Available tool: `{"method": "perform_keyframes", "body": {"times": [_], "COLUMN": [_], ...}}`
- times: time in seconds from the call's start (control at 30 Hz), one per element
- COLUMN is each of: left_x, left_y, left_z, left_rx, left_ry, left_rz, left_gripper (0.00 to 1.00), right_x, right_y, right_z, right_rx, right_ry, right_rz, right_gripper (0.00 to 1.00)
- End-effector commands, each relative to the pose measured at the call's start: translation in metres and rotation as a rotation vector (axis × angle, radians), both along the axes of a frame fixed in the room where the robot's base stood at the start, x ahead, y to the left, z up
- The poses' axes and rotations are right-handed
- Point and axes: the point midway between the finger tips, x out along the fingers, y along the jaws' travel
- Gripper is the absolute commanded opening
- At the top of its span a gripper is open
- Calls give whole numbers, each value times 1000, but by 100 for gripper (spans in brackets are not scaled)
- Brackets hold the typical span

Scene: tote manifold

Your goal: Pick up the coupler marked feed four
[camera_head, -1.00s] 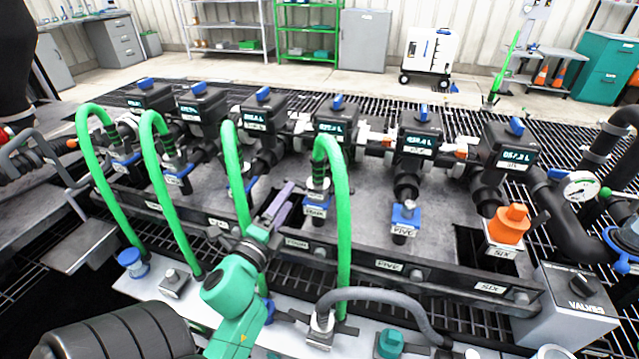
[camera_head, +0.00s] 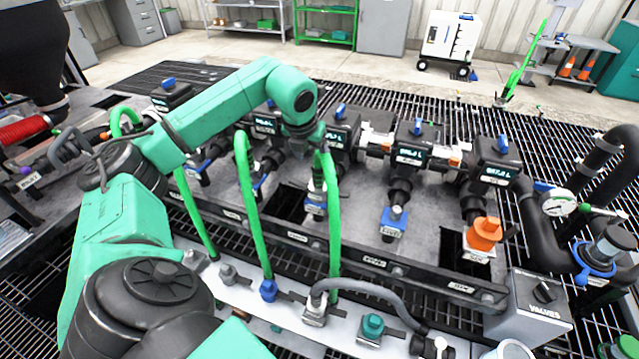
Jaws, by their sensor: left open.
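My right gripper is not in view.
Meters with blue handles stand behind the couplers. A blue coupler (camera_head: 392,222) and an orange one (camera_head: 484,235) are to the right. Another green hose (camera_head: 248,200) rises close on the left. A labelled rail (camera_head: 375,262) and a grey valve box (camera_head: 540,305) are in front.

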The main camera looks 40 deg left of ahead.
Motion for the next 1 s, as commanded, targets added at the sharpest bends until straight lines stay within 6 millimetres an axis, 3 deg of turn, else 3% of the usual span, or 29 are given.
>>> {"method": "perform_keyframes", "body": {"times": [0.1, 0.5, 0.73, 0.9, 0.93, 1.0], "left_x": [10, 33, 35, 35, 35, 35], "left_y": [2, 8, 9, 9, 9, 9], "left_z": [-24, -82, -86, -86, -86, -86], "left_rx": [-3, -4, -3, -3, -3, -3], "left_ry": [2, -1, -3, -3, -3, -3], "left_rz": [-3, -5, -6, -6, -6, -6], "left_gripper": [70, 70, 70, 5, 0, 0], "right_x": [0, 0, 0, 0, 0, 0], "right_y": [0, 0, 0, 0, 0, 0], "right_z": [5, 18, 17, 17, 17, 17], "right_rx": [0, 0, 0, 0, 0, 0], "right_ry": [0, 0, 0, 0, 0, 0], "right_rz": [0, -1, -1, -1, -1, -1], "right_gripper": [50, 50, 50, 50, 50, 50]}}
